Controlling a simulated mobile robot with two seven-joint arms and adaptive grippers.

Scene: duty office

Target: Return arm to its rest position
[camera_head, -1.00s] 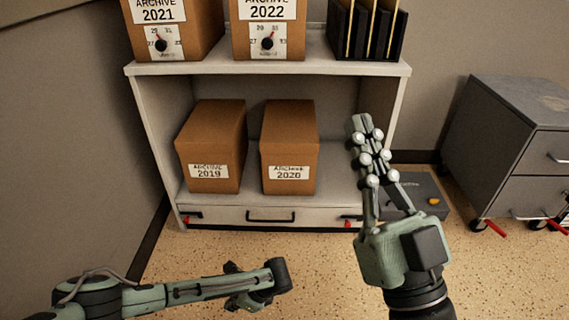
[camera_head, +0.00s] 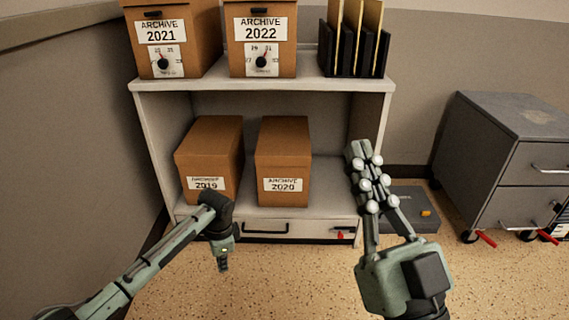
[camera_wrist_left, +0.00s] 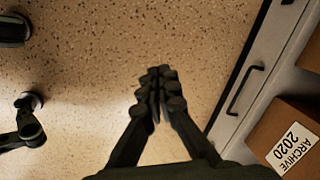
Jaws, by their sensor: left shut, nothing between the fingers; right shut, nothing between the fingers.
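My left arm (camera_head: 165,255) reaches in from the lower left, its wrist in front of the lower part of the ARCHIVE 2019 box. My left gripper (camera_head: 223,266) hangs down over the speckled floor in front of the shelf. In the left wrist view its fingers (camera_wrist_left: 160,80) are shut together and empty. My right gripper (camera_head: 358,150) points up and away at the right of the shelf, its fingers shut together with nothing between them.
The shelf (camera_head: 270,87) holds the boxes ARCHIVE 2019 (camera_head: 210,150), 2020 (camera_head: 284,150), 2021 (camera_head: 160,65) and 2022 (camera_head: 262,60), and a black file rack (camera_head: 352,55). A grey cabinet (camera_head: 510,150) stands right. A low grey box (camera_head: 412,205) lies behind my right gripper. Floor (camera_head: 290,280) in front is clear.

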